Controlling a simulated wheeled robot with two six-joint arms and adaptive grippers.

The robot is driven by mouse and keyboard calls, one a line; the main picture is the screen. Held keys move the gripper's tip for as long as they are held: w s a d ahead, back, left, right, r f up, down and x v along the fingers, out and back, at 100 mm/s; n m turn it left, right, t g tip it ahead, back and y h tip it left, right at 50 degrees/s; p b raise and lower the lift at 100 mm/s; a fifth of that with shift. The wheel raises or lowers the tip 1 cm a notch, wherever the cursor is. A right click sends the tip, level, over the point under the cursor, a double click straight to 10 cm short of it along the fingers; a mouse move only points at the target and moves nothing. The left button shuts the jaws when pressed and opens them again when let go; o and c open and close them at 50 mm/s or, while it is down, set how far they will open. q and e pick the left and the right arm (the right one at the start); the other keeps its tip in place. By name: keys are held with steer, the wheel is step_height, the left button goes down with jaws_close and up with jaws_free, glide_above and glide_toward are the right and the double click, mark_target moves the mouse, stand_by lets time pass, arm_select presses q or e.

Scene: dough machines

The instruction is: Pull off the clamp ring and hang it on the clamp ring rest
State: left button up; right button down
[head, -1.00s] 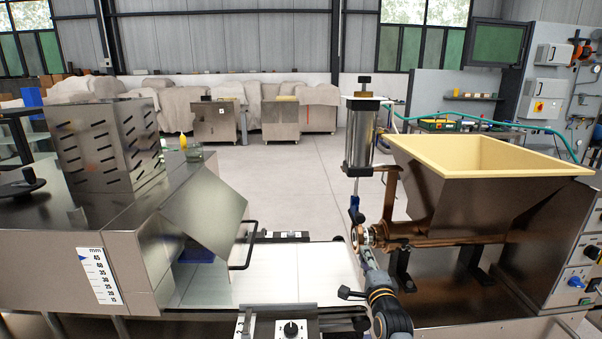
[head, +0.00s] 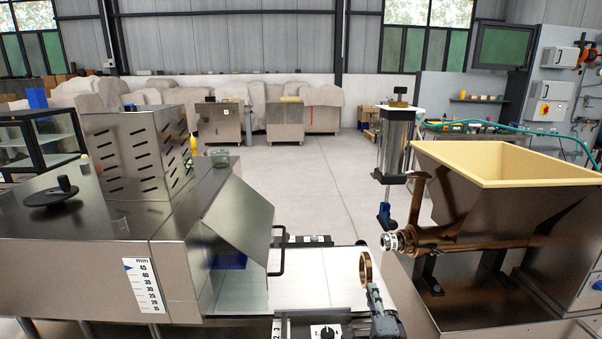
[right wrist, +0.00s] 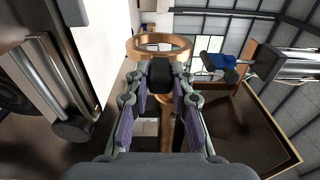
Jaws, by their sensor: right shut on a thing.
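The copper-coloured clamp ring (head: 361,270) is off the hopper's outlet, upright above the white belt and apart from the outlet. My right gripper (head: 374,294) is shut on its dark grip from below. In the right wrist view, the ring (right wrist: 160,55) stands beyond the fingertips (right wrist: 160,85), with the black grip between them. The bare metal outlet end (head: 391,242) of the copper pipe shows to the ring's right. I cannot pick out the clamp ring rest in these views. My left gripper is not in view.
The hopper (head: 480,205) with its cream rim and the upright cylinder (head: 396,145) stand to the right. A steel machine (head: 150,245) with a slanted guard and black handle stands left. The white belt (head: 310,277) between them is clear.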

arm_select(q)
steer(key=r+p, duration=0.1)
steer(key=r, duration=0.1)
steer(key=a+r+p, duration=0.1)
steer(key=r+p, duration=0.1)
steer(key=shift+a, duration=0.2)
arm_select(e)
steer(key=s+a+f, duration=0.1)
steer(key=s, duration=1.3)
steer(key=shift+f+y, duration=0.2)
steer(key=shift+y, duration=0.1)
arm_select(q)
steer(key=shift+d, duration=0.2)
